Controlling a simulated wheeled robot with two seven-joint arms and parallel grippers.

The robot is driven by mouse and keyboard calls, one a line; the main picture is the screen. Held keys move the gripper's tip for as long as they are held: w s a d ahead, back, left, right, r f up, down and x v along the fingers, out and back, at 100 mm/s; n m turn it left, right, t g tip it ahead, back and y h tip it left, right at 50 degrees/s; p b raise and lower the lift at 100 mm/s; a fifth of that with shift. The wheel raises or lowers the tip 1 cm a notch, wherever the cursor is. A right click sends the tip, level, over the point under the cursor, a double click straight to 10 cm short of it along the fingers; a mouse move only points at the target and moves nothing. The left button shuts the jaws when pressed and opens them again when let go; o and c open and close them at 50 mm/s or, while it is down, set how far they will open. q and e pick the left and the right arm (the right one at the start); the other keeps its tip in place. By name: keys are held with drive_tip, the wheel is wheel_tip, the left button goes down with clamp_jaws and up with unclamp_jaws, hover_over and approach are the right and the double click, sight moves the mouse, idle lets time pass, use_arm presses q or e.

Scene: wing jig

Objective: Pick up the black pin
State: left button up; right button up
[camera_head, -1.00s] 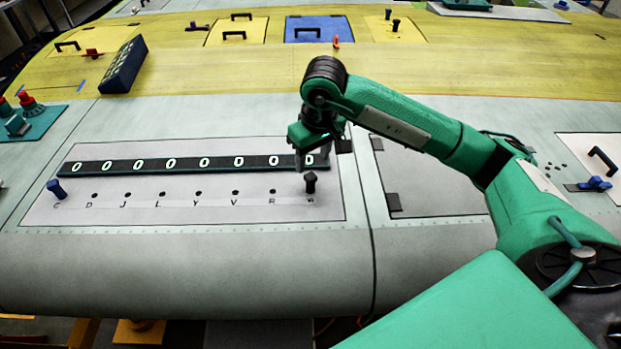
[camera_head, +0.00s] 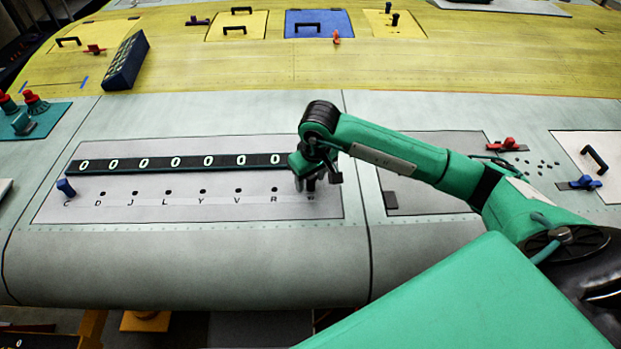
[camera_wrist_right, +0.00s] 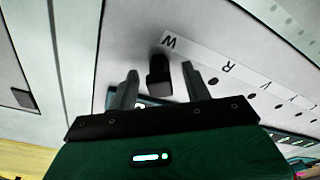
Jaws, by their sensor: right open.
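The black pin (camera_wrist_right: 159,76) stands at the hole marked W, at the right end of the lettered row. In the right wrist view it lies between the two spread fingers of my right gripper (camera_wrist_right: 160,82), with a gap on both sides. In the head view my right gripper (camera_head: 318,178) is down over the pin and hides most of it; only its dark lower part (camera_head: 310,186) shows. My right gripper is open and holds nothing. My left gripper is not in view.
A dark bar with zeros (camera_head: 170,163) lies behind the row of holes. A blue pin (camera_head: 66,187) stands at C, the far left end. Right of the plate are a red clamp (camera_head: 508,144) and a blue clamp (camera_head: 584,183). The wing's front surface is clear.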

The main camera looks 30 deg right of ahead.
drive_tip(key=shift+c, duration=0.2)
clamp_jaws()
drive_tip(key=shift+r, duration=0.1)
drive_tip(key=shift+r+b, duration=0.35)
drive_tip(key=shift+r, duration=0.05)
wheel_tip(320, 180, up, 19)
drive_tip(key=b, duration=0.6)
